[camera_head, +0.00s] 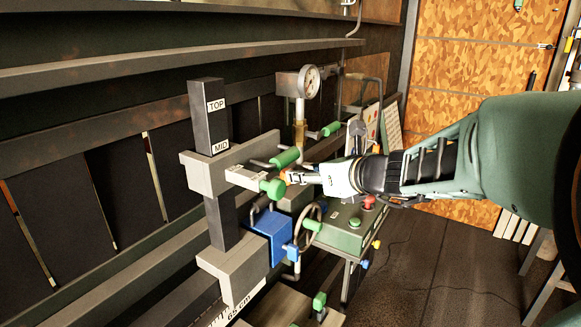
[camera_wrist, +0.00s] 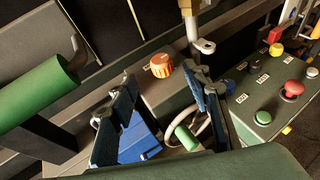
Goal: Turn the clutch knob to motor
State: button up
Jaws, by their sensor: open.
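An orange knob (camera_wrist: 161,64), which looks like the clutch knob, sits on top of a grey housing (camera_wrist: 166,97) in the wrist view. Any lettering beside it is too small to read, so I cannot tell its setting. My gripper (camera_wrist: 164,82) is open, with one dark finger on each side of the picture's middle. The knob shows just beyond the gap between the fingertips, and nothing is held. In the head view my gripper (camera_head: 297,178) points left at the machine, by the green handles, and largely hides the knob.
A green-handled lever (camera_head: 272,187) is close to my gripper. A large green handle (camera_wrist: 42,97) fills the wrist view's left. A handwheel (camera_head: 308,224) and blue block (camera_head: 268,234) lie below. A control box (camera_head: 345,234) with red and green buttons stands right. A gauge (camera_head: 309,82) rises behind.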

jog(key=b+x, duration=0.2)
jog(key=x, duration=0.8)
jog(key=c, duration=1.2)
jog(key=shift+o, duration=0.2)
